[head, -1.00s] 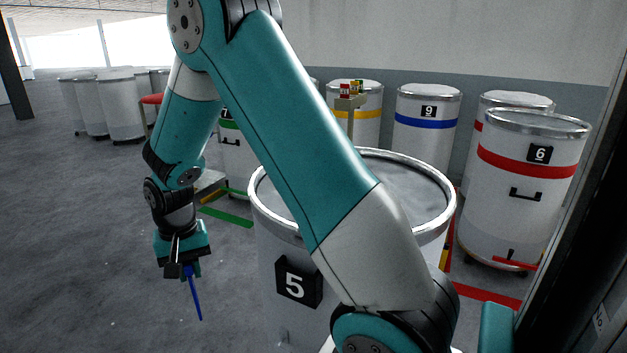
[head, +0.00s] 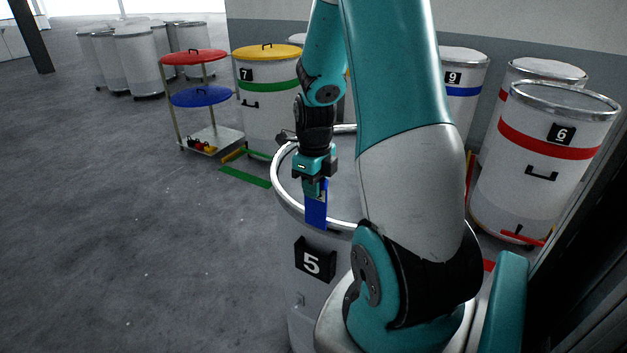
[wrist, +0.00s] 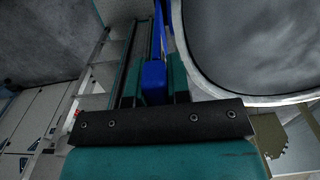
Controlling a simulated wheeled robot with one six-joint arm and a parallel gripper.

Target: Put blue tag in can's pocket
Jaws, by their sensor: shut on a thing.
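The blue tag (head: 316,205) is a flat blue strip hanging down from my gripper (head: 314,186), which is shut on it. In the head view the tag hangs in front of the near left rim of the white can marked 5 (head: 300,290). I cannot tell whether it touches the can. In the wrist view the tag (wrist: 153,80) sits between the two fingers, with a round metal rim (wrist: 200,70) just to the right. The black number plate (head: 314,262) is on the can's side, below the tag. I cannot make out a pocket clearly.
Can 7 (head: 268,125) with a green band stands behind, left of it a trolley (head: 212,140) with red and blue lids. Can 6 (head: 520,190) and can 9 (head: 462,110) stand at the right. The floor at left is clear.

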